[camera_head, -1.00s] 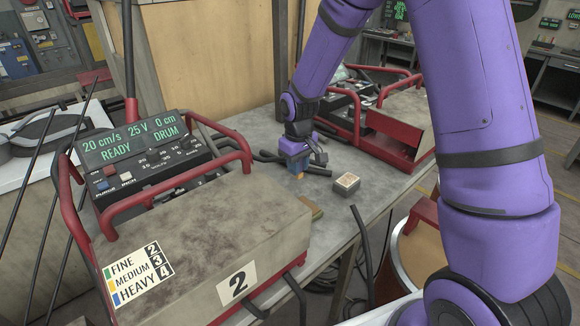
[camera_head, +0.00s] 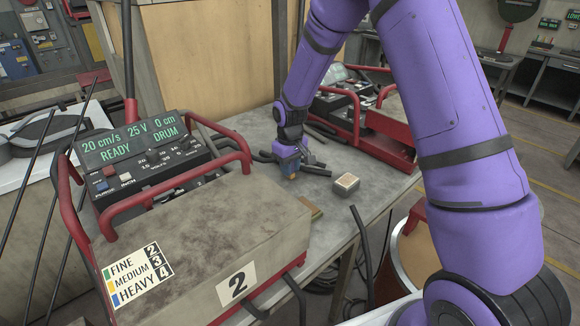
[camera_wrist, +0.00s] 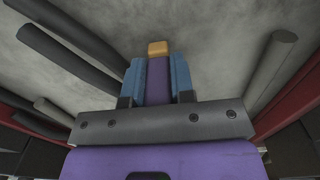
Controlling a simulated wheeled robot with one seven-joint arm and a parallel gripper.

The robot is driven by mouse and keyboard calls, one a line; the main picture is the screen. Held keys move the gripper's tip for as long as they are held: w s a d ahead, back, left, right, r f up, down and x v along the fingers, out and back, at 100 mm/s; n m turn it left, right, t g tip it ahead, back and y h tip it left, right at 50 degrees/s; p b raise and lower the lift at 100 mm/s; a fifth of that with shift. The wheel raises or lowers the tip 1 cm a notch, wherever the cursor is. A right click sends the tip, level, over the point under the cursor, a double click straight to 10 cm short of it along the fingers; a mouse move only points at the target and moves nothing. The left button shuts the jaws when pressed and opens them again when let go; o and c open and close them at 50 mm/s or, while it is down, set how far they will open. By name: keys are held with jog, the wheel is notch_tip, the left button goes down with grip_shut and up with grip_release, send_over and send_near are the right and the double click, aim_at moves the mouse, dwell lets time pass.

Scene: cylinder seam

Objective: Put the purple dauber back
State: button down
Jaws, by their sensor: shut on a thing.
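The purple dauber (camera_wrist: 158,78) is between the two blue fingers of my gripper (camera_wrist: 157,75) in the wrist view. Its orange-tan tip (camera_wrist: 159,47) sticks out past the fingers. In the head view my gripper (camera_head: 289,168) is low over the grey bench (camera_head: 335,228), with a small orange spot at its lower end. I cannot tell whether the tip touches the bench.
A small box with a pale top (camera_head: 346,184) stands right of my gripper. Dark rods (camera_wrist: 72,60) lie at left in the wrist view, and one rod (camera_wrist: 270,70) lies at right. Red-framed machines (camera_head: 205,235) flank the bench space.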

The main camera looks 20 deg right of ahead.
jog(key=shift+f, duration=0.1)
jog(key=c, duration=1)
grip_release()
notch_tip(320, 180, up, 12)
jog(key=shift+r, duration=0.25)
